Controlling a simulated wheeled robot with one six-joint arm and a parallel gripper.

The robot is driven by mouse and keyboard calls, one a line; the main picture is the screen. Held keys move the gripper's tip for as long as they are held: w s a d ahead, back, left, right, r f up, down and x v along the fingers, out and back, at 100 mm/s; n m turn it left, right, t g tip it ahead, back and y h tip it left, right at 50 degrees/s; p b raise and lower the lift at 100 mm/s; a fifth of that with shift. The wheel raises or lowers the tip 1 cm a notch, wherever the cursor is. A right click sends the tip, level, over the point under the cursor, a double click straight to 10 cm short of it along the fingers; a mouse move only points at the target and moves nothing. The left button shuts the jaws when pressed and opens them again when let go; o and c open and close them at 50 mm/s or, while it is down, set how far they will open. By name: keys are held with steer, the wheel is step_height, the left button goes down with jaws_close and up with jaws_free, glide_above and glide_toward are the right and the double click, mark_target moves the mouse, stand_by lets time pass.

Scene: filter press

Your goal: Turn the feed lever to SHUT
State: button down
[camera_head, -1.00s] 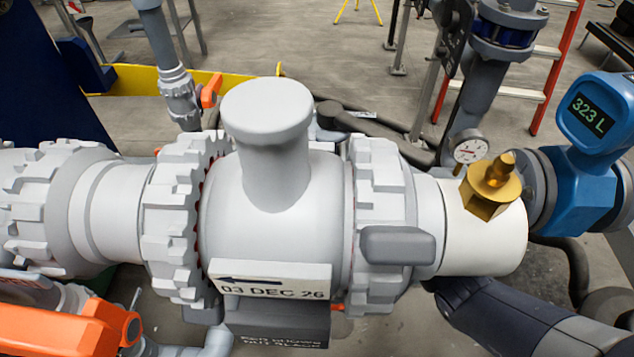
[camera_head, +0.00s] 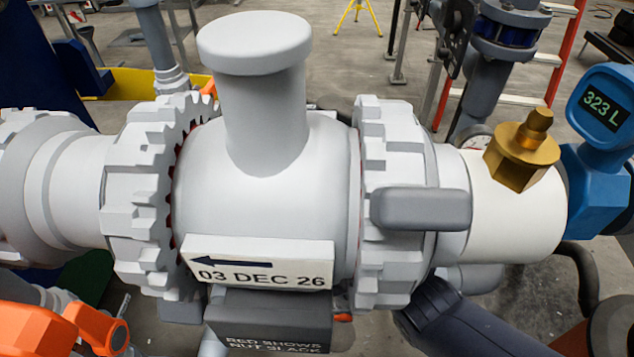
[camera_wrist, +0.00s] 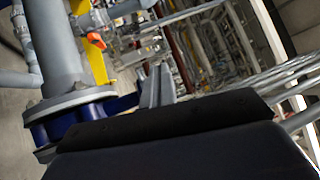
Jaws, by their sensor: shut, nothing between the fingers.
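An orange lever (camera_head: 98,329) is at the lower left of the head view, partly cut off. A second small orange handle (camera_head: 208,88) shows behind the big grey fitting, mostly hidden. An orange handle on a grey pipe (camera_wrist: 96,40) also shows in the wrist view, beside yellow metal. No SHUT marking is readable, and I cannot tell which handle is the feed lever. My gripper (camera_wrist: 158,84) shows in the wrist view beyond its dark housing, shut and empty. It appears apart from the orange handle there. I cannot make it out in the head view.
A large grey pipe fitting (camera_head: 265,150) with toothed nuts fills the middle. It carries a tag (camera_head: 258,264) reading 03 DEC 26. A brass fitting (camera_head: 520,150) and a blue meter (camera_head: 598,115) reading 323 L stand right. A ladder (camera_head: 530,75) is behind.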

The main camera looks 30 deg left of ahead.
steer(key=shift+s+a+f+b, duration=0.2)
steer(key=shift+a+b, duration=0.35)
steer(key=shift+b, duration=1.75)
steer(key=shift+s+b, duration=0.2)
steer(key=shift+b, duration=1.05)
steer(key=shift+s+r+b, duration=0.15)
steer(key=shift+r+b, duration=0.15)
steer(key=shift+b, duration=0.25)
steer(key=c, duration=1)
jaws_free()
steer(key=v, duration=0.9)
steer(key=shift+b, duration=0.4)
